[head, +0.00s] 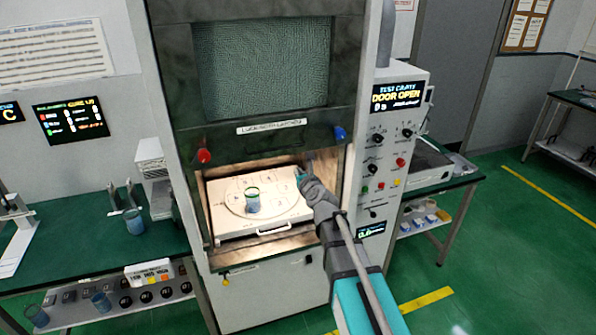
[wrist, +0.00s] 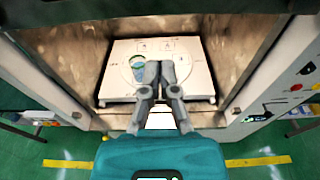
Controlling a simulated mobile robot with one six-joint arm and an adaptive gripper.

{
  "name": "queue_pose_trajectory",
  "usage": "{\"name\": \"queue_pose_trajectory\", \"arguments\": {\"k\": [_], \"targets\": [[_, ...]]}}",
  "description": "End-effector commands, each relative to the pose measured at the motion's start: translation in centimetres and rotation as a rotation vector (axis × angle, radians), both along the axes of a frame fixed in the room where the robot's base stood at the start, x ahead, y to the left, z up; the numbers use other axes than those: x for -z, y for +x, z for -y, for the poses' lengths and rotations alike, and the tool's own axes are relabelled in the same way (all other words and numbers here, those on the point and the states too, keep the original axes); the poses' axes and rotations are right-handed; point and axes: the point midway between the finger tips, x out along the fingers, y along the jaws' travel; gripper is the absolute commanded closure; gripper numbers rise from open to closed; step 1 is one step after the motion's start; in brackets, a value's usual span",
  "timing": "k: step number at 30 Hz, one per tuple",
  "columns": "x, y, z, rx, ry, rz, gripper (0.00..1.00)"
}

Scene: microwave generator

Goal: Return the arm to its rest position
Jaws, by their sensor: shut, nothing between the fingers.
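My gripper (wrist: 160,73) is shut and empty in the wrist view, its two fingers side by side over the white tray (wrist: 197,85). In the head view my arm reaches from the lower right to the right side of the open cavity, with my gripper (head: 299,173) at the cavity mouth. A blue-green cup (head: 252,200) stands upright on the white tray (head: 285,212) inside the lit cavity. The cup (wrist: 138,66) also shows just left of my fingers in the wrist view; I cannot tell the exact gap.
The raised cavity door (head: 262,75) hangs above the opening. A control panel (head: 392,150) reading "DOOR OPEN" stands to the right. A green bench (head: 95,250) with another cup (head: 134,222) is at the left. Green floor (head: 500,260) lies open at the lower right.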

Motion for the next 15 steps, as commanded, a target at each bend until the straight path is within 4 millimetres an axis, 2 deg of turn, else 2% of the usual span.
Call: {"name": "queue_pose_trajectory", "arguments": {"k": [10,15], "targets": [[0.2,-0.1,0.1,-0.006,-0.018,-0.002,1.00],[1.5,-0.8,0.1,-0.054,-0.140,-0.003,1.00]]}}
